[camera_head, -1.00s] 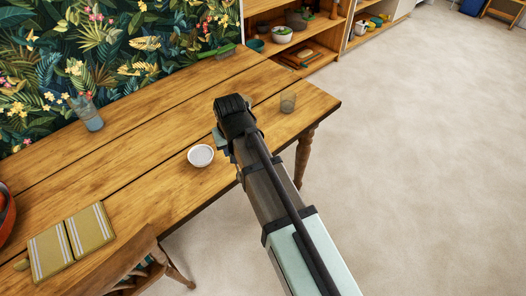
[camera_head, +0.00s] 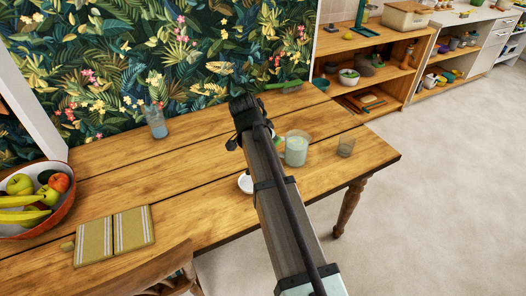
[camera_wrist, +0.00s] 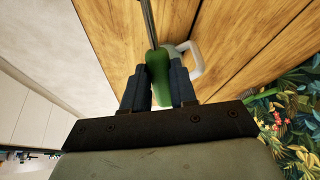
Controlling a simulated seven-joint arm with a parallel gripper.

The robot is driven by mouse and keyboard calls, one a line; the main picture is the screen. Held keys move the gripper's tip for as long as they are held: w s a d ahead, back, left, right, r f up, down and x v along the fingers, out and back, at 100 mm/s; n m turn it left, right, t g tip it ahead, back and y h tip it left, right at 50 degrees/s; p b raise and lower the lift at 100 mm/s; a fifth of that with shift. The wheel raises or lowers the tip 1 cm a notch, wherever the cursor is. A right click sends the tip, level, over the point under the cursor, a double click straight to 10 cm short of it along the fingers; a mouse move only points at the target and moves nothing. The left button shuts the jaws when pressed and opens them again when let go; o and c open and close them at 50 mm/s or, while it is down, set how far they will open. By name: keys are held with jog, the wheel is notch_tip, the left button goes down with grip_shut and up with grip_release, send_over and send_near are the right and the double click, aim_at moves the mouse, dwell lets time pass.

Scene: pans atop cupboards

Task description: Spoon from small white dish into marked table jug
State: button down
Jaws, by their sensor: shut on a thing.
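My gripper (camera_wrist: 158,88) is shut on the green handle of a spoon (camera_wrist: 157,65) in the wrist view. The spoon's thin metal shaft runs to the top edge, and its bowl is out of view. A pale curved handle (camera_wrist: 196,60), apparently the jug's, shows just right of the fingers. In the head view the clear jug (camera_head: 296,150), with a pale green look, stands on the table right of my arm. The small white dish (camera_head: 244,184) is partly hidden behind my arm. The fingertips are hidden there.
A small clear glass (camera_head: 345,146) stands right of the jug near the table's end. A blue glass vase (camera_head: 156,122), a fruit bowl (camera_head: 60,205) and striped cloths (camera_head: 115,236) are on the left. A green utensil (camera_head: 284,86) lies at the back edge.

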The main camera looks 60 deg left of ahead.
jog(key=m+t+h, duration=0.1)
jog(key=m, duration=0.2)
jog(key=shift+f, duration=4)
jog(key=shift+w+f+g, duration=0.15)
jog(key=shift+f+g, duration=0.25)
jog(key=shift+g, duration=0.3)
jog(key=shift+w, duration=0.35)
jog(key=shift+s, duration=0.4)
jog(key=shift+r, duration=0.2)
jog(key=shift+w+r+g, duration=0.65)
jog(key=shift+g, duration=0.4)
jog(key=shift+w+r+g, duration=0.6)
jog(key=shift+w+g, duration=0.05)
jog(key=shift+g, duration=0.4)
